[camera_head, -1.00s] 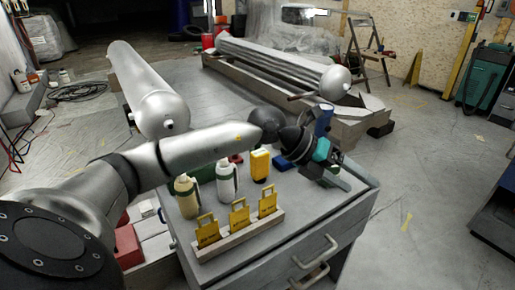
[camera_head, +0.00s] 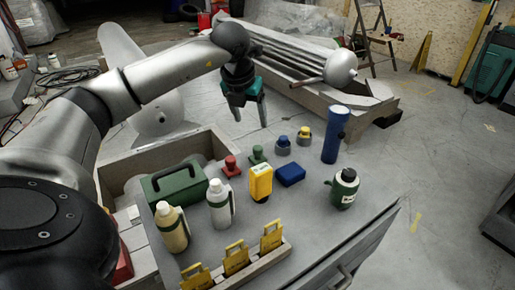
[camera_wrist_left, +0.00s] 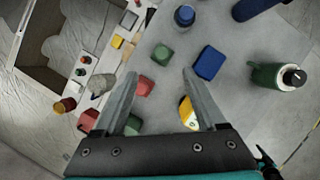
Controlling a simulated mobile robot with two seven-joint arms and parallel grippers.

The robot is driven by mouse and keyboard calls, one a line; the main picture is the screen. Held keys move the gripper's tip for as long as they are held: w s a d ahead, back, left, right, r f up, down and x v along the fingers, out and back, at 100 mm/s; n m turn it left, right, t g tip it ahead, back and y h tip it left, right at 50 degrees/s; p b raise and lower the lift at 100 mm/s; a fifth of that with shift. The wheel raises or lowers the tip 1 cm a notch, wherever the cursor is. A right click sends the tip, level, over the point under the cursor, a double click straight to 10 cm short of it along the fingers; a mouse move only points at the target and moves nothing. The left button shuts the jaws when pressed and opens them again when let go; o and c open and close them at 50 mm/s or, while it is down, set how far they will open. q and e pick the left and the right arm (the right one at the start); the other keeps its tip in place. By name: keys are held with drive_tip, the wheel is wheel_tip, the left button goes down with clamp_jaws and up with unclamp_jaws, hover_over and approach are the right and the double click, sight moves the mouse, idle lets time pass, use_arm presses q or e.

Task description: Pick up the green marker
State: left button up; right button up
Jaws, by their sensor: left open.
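The green marker (camera_head: 257,154) is a small green knobbed piece. It stands on the grey table top in a row with a red one (camera_head: 231,165), a blue one (camera_head: 283,145) and a yellow-and-grey one (camera_head: 304,136). In the left wrist view the green marker (camera_wrist_left: 162,55) shows just beyond the gap between the fingertips. My left gripper (camera_head: 250,116) points down, open and empty, behind the row in the head view. Its two fingers (camera_wrist_left: 160,76) are spread apart in the left wrist view. My right gripper is not in view.
A blue box (camera_head: 290,174) and a yellow block (camera_head: 261,183) are near the marker. A blue cylinder (camera_head: 335,134), green bottle (camera_head: 344,188), two pale bottles (camera_head: 219,205) and a green case (camera_head: 175,184) stand around. Yellow padlock-shaped tags (camera_head: 236,259) line the front.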

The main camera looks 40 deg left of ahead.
use_arm(q)
drive_tip(key=b, duration=0.3)
approach(257, 148)
drive_tip(key=x, duration=0.5)
drive_tip(key=shift+w+r, duration=0.1)
drive_tip(key=shift+w, duration=0.1)
drive_tip(key=shift+b+x, duration=0.35)
drive_tip(key=shift+x, duration=0.4)
drive_tip(key=b+x, duration=0.1)
drive_tip(key=x, duration=0.2)
drive_tip(key=shift+s+d+b, duration=0.1)
drive_tip(key=shift+s+b, duration=0.2)
drive_tip(key=shift+b, duration=0.1)
drive_tip(key=shift+x, duration=0.8)
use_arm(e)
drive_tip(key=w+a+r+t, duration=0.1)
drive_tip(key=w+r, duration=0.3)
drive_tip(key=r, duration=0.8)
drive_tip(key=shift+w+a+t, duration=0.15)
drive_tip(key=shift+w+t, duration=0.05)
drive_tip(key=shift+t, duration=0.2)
use_arm(q)
clamp_jaws()
